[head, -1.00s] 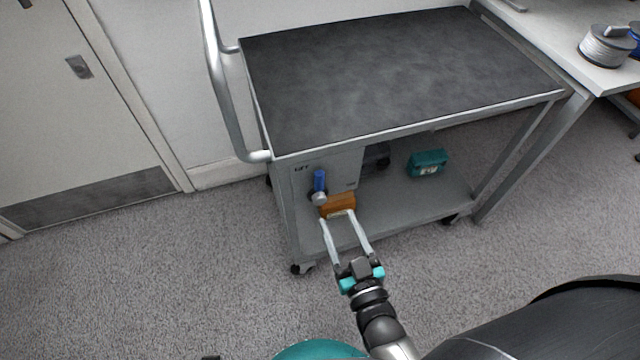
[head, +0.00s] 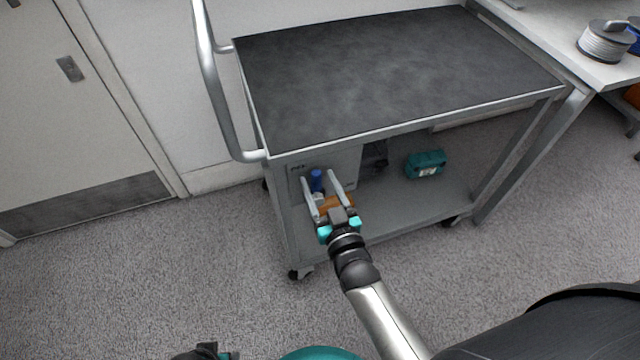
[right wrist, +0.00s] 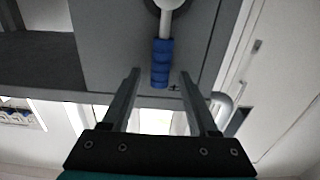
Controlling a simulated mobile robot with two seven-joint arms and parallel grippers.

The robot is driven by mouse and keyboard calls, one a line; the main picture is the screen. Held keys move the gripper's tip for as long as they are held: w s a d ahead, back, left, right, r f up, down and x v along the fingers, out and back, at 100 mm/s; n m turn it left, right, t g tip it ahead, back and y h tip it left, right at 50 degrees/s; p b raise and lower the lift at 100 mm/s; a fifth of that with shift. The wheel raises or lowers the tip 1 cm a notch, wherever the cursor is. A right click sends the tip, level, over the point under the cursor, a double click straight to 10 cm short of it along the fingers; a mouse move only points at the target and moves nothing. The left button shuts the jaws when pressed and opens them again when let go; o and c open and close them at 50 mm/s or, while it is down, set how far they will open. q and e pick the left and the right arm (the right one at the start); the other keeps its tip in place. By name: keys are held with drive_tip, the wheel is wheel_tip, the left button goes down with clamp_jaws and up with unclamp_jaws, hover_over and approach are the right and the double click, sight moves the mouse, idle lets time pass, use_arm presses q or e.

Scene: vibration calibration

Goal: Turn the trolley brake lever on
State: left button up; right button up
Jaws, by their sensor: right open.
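The brake lever (head: 316,180) has a blue grip and sits on the grey panel (head: 349,164) below the left end of the trolley's top (head: 390,70). Its grip points up from its pivot in the head view. My right gripper (head: 318,175) is open, with one finger on each side of the lever. In the right wrist view, the blue grip (right wrist: 161,62) lies between the open fingertips (right wrist: 160,72), with gaps on both sides. A black and teal part of my left gripper (head: 207,352) shows at the bottom edge; its fingers are not visible.
An orange block (head: 338,205) is just beyond my right gripper, low by the panel. A teal case (head: 426,164) sits on the lower shelf (head: 420,205). The trolley handle (head: 221,105) rises at the left. A workbench (head: 560,40) stands at the right. The floor at left is clear.

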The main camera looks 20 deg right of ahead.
drive_tip(key=shift+c, duration=0.2)
clamp_jaws()
idle(1.1)
